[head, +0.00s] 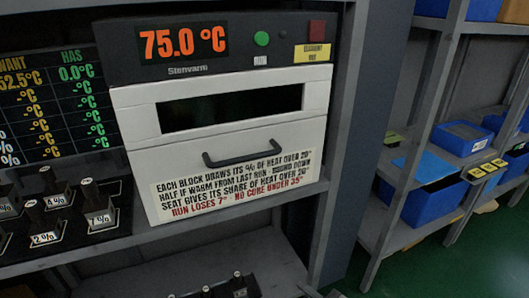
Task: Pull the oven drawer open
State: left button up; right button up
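The oven (222,50) stands on a grey shelf, with a dark top panel reading 75.0 °C and the name Stenvarm. Its white front holds a dark window (230,108). The oven drawer (180,160) is the lower white front, with a dark bar handle (258,147) across it; it looks shut. A printed label (238,182) sits below the handle and mentions heat shares and "run loses 7°". Neither of my grippers is in the head view.
Left of the oven are a dark board (50,108) with WANT and HAS columns and several dark blocks with percent labels (58,200). More dark blocks (235,288) sit on the lower shelf. Right is a grey post (365,120), then racks with blue bins (435,195). Green floor (440,270) shows at lower right.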

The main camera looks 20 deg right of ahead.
jog(key=w+d+r+n+t+y, duration=0.1)
jog(key=w+d+r+n+t, duration=0.2)
jog(key=w+d+r+n, duration=0.25)
jog(key=n+g+y+b, duration=0.25)
jog(key=n+y, duration=0.85)
jog(key=n, duration=0.7)
send_near(249, 160)
jog(key=shift+g, duration=0.25)
jog(key=p+x, duration=0.1)
jog(key=x, duration=0.2)
jog(key=p+x, duration=0.1)
jog(key=x, duration=0.2)
jog(key=p+x, duration=0.2)
jog(key=x, duration=0.2)
jog(key=shift+d+r, duration=0.2)
jog(key=shift+r, duration=0.05)
jog(key=shift+w+a, duration=0.45)
pick_arm(q)
jog(key=shift+s+r, duration=0.2)
jog(key=shift+r, duration=0.05)
pick_arm(e)
jog(key=shift+h, duration=0.3)
grip_shut()
